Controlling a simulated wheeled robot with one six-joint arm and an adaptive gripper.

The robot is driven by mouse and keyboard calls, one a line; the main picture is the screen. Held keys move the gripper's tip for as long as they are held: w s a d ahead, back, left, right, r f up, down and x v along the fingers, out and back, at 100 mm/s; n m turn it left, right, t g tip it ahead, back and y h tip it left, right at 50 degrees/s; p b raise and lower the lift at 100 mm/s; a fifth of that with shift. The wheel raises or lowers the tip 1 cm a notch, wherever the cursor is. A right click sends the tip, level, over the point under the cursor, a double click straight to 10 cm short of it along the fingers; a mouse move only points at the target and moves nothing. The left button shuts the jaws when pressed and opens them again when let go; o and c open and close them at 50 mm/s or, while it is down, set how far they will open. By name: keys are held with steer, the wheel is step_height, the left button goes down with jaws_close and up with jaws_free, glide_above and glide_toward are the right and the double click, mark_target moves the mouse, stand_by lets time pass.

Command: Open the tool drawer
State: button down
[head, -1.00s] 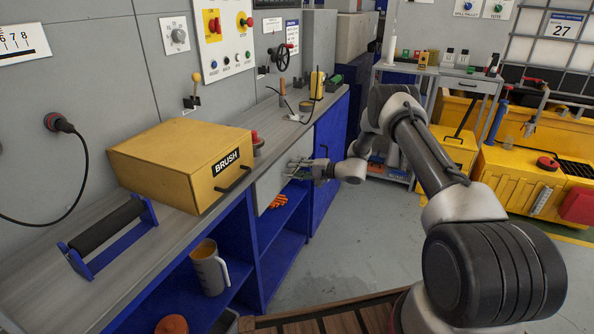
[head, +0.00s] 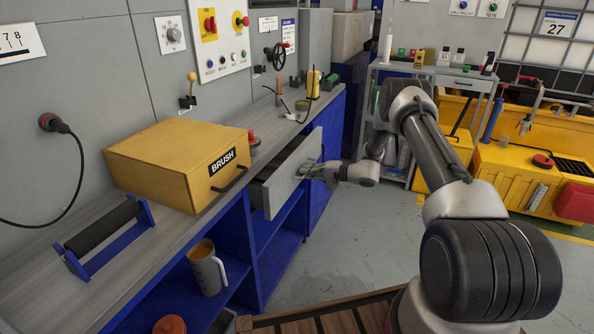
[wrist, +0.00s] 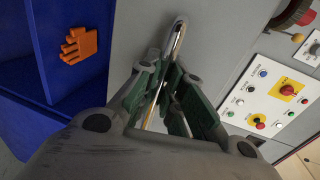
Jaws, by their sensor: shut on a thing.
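The tool drawer (head: 288,183) has a grey front and stands partly out of the blue workbench, with a dark gap showing behind its front. My gripper (head: 318,170) is at the outer face of the drawer front. In the wrist view, my gripper's green-padded fingers (wrist: 172,98) are shut on a shiny metal bar handle (wrist: 178,42), which runs between them against the grey front. The drawer's inside is mostly hidden in the head view.
A yellow BRUSH box (head: 175,160) and a roller on a blue stand (head: 105,235) rest on the bench top. Open blue shelves below hold a grey jug (head: 206,268). An orange glove (wrist: 79,45) shows in the wrist view. Grey floor (head: 345,240) lies clear before the bench.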

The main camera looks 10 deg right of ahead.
steer(key=f+v, duration=0.1)
steer(key=v, duration=0.7)
steer(key=f+v, duration=0.2)
steer(key=v, duration=0.7)
steer(key=shift+s+d+f, duration=0.2)
steer(key=shift+d+f, duration=0.05)
steer(key=shift+d, duration=0.1)
steer(key=c, duration=1.5)
jaws_free()
steer(key=v, duration=1.2)
